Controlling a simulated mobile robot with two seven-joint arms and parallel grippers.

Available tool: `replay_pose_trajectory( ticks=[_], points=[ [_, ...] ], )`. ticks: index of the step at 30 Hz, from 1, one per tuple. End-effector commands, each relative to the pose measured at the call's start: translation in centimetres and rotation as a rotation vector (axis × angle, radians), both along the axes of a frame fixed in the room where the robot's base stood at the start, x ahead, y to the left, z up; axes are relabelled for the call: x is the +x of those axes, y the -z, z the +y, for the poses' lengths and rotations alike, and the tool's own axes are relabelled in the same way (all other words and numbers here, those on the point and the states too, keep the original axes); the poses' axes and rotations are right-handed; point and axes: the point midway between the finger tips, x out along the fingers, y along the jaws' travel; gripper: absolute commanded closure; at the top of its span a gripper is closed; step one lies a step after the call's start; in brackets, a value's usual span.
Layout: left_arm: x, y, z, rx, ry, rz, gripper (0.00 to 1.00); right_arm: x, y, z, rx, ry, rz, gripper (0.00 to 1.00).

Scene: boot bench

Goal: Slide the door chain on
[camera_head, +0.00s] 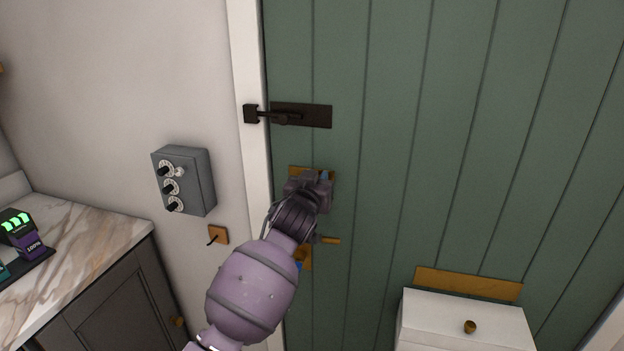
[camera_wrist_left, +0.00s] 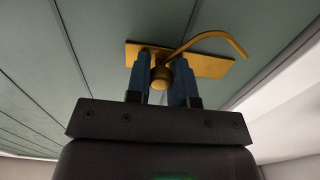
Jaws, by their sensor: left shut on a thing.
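My left gripper (camera_head: 322,177) reaches up to a brass plate (camera_head: 297,170) on the green door, left of the door's middle, and covers much of it. In the left wrist view the blue fingers (camera_wrist_left: 161,76) are shut on a small round brass knob (camera_wrist_left: 160,83) in front of the brass plate (camera_wrist_left: 212,66). A bent brass rod (camera_wrist_left: 213,35) crosses the plate beside the knob. No chain links can be made out. My right gripper is out of view.
A brass lever handle (camera_head: 329,241) is just below my left wrist. A grey box with dials (camera_head: 185,180) and a small wooden plate with a hook (camera_head: 218,235) are on the left wall. A marble counter (camera_head: 88,232) stands left, a white box (camera_head: 465,315) lower right.

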Motion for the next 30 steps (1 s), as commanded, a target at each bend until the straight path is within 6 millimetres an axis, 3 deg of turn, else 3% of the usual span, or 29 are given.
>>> replay_pose_trajectory(
  ticks=[8, 9, 14, 23, 30],
  points=[
    [0.0, 0.0, 0.0, 0.000, 0.000, 0.000, 1.00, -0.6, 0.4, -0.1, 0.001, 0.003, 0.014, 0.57],
    [0.0, 0.0, 0.0, 0.000, 0.000, 0.000, 0.75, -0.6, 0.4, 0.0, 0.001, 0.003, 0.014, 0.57],
    [0.0, 0.0, 0.0, 0.000, 0.000, 0.000, 0.52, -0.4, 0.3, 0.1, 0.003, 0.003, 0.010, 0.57],
    [-0.1, 0.0, 0.0, 0.000, 0.000, -0.001, 0.52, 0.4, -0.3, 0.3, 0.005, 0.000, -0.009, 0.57],
    [-1.8, 0.1, 0.6, -0.001, -0.001, 0.000, 0.52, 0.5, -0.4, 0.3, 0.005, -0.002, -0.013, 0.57]
  ],
)
